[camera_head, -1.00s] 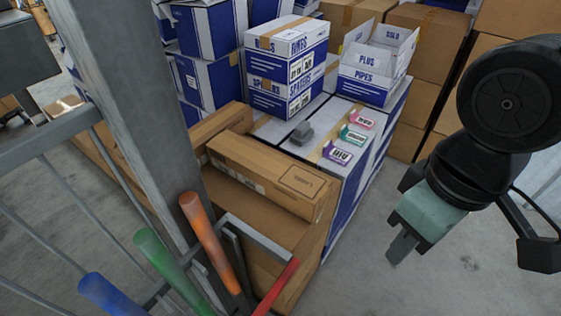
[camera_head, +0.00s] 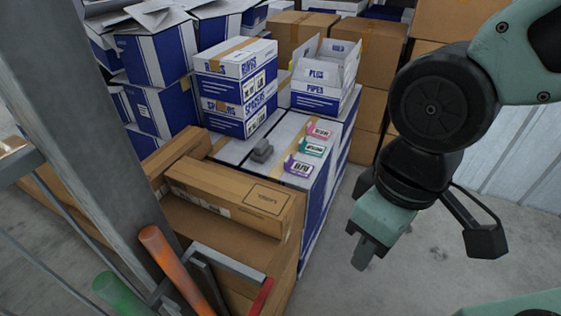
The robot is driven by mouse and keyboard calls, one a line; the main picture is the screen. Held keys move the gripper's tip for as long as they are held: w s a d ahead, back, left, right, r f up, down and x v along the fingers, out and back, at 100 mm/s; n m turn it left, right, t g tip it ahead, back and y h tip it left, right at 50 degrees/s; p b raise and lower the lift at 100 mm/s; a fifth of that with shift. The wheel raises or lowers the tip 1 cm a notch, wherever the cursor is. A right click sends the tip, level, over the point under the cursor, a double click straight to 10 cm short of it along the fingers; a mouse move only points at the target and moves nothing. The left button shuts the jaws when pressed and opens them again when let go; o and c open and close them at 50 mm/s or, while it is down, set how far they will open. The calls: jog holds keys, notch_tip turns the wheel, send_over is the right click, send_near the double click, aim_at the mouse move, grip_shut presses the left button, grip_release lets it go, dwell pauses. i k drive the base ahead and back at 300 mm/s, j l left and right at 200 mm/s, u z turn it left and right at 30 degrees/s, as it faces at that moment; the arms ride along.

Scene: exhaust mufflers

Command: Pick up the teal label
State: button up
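The teal label (camera_head: 312,148) is a small teal and white piece on the white and blue box top (camera_head: 262,170). It lies between the pink label (camera_head: 319,131) behind it and the purple label (camera_head: 298,167) in front of it. My gripper (camera_head: 362,256) hangs to the right of the boxes, apart from the labels, pointing down over the floor. Its fingers show as one dark narrow shape, so I cannot tell whether they are open or shut. Nothing is seen held in it.
A small grey object (camera_head: 262,150) sits left of the labels. An open Pipes box (camera_head: 322,104) and stacked boxes (camera_head: 234,105) stand behind. A long brown box (camera_head: 225,196) lies in front. A grey post (camera_head: 95,120) and colored handles are at left. The floor at right is clear.

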aim_at(306, 147)
jog(key=i+l, duration=0.2)
jog(key=l, duration=0.15)
jog(key=i+l+u, duration=0.1)
jog(key=i+l, duration=0.35)
jog(key=l, duration=0.2)
jog(key=i+l+u, duration=0.1)
jog(key=l, duration=0.25)
jog(key=i+l, duration=0.3)
jog(key=i+l+u, duration=0.1)
jog(key=l, duration=0.3)
jog(key=i+l, duration=0.3)
